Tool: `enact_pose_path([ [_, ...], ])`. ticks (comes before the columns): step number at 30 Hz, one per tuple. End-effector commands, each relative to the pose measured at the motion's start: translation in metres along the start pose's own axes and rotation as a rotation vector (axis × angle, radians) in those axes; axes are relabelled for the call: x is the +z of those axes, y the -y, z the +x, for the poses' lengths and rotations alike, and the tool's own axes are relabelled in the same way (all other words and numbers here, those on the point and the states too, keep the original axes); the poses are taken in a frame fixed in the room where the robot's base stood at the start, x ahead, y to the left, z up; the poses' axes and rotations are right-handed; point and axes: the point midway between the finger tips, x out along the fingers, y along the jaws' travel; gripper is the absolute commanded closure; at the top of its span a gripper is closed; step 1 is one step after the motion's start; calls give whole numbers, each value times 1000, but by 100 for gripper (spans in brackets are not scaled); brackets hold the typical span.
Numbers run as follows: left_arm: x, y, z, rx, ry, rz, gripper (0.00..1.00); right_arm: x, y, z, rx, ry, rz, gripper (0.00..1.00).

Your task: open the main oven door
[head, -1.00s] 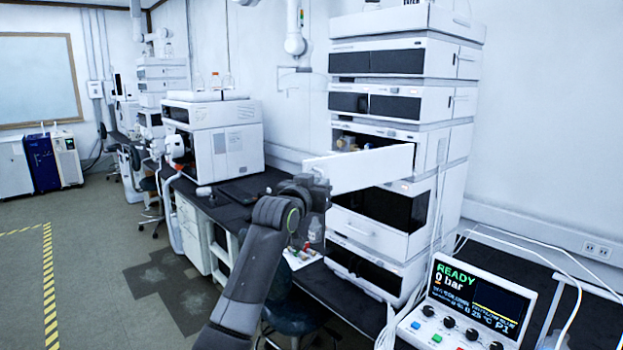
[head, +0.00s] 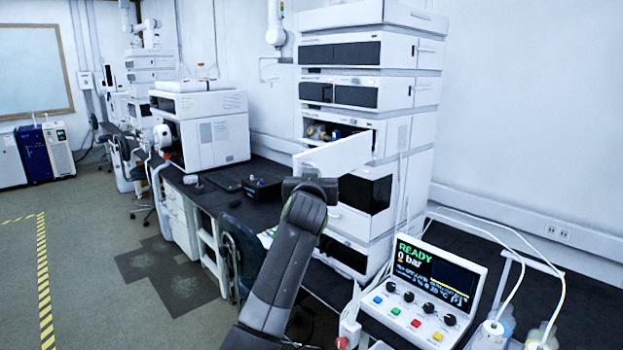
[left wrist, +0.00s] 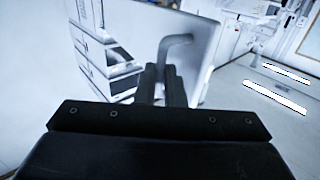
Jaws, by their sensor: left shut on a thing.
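The oven door (head: 333,153) is a white panel standing swung out from the middle module of the tall white stack, joined at its right side. Part of the compartment (head: 335,130) behind it shows, with small coloured parts inside. My left gripper (head: 310,186) is at the door's lower left front, its fingers hidden by my own wrist. In the left wrist view the door (left wrist: 205,50) fills the upper middle, with a bent grey handle (left wrist: 176,42). My left gripper (left wrist: 162,85) is shut on the handle's lower part. My right gripper is not in view.
A black box (head: 262,188) sits on the dark bench left of the stack. A chair (head: 240,255) stands before the bench. Open floor lies to the left.

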Motion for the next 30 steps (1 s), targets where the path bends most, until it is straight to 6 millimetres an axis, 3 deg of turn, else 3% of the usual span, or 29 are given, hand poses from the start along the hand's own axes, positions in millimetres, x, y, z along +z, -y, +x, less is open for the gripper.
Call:
enact_pose_path([
  [1, -10, -4, -1, 9, -20, -1, 100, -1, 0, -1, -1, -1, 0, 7],
  [8, -10, -4, -1, 10, -20, -1, 100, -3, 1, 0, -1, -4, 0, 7],
  [9, -10, -4, -1, 10, -20, -1, 89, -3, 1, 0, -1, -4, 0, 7],
  [14, -8, -3, -1, 7, -15, -1, 70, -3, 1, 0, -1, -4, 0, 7],
  [24, -4, -2, -2, 4, -10, 0, 70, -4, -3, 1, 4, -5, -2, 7],
  [30, -2, -3, -15, 5, -10, -2, 70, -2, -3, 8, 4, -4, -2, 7],
])
